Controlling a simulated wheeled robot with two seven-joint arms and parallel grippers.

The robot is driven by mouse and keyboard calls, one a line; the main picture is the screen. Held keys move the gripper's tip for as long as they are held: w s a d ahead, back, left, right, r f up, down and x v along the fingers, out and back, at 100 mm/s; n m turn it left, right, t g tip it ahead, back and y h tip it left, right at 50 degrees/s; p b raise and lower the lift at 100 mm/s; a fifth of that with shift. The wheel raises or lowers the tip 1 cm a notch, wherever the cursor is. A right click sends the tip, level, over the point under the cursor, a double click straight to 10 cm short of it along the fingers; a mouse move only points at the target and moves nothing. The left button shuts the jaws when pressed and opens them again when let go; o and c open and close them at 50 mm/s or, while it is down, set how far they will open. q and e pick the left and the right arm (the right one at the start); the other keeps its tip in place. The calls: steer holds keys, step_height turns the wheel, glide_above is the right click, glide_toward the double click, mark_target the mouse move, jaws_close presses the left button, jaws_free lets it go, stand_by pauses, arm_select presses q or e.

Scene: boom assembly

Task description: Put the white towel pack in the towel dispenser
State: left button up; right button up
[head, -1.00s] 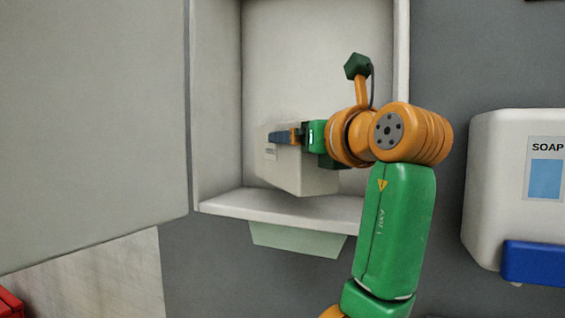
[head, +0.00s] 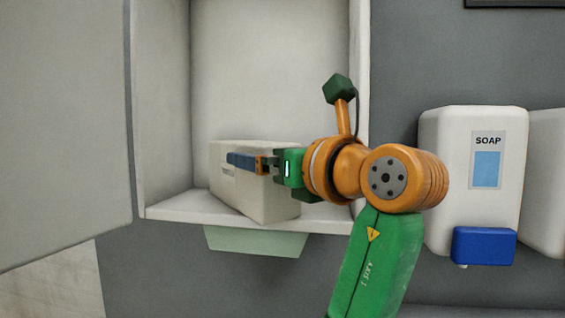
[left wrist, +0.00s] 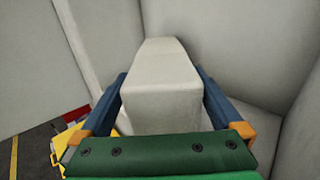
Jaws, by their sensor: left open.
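The white towel pack (head: 232,192) is inside the open towel dispenser (head: 265,70), low down at its floor and turned at an angle to the back wall. One front corner reaches close to the floor's front edge. My left gripper (head: 242,157) is open around the pack. In the left wrist view my left gripper (left wrist: 162,80) has a blue finger on each side of the pack (left wrist: 160,95). Whether either finger touches it is unclear. In the head view the far finger is hidden. My right gripper is not in view.
The dispenser's door (head: 60,110) stands open at the left. A pale green sheet (head: 255,241) hangs beneath the dispenser. A white soap dispenser (head: 445,165) with a blue lever is on the wall at the right. Free room remains above the pack.

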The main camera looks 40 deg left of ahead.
arm_select(q)
steer(key=b+v, duration=0.2)
steer(key=v, duration=0.8)
steer(key=shift+d, duration=0.35)
steer(key=shift+s, duration=0.1)
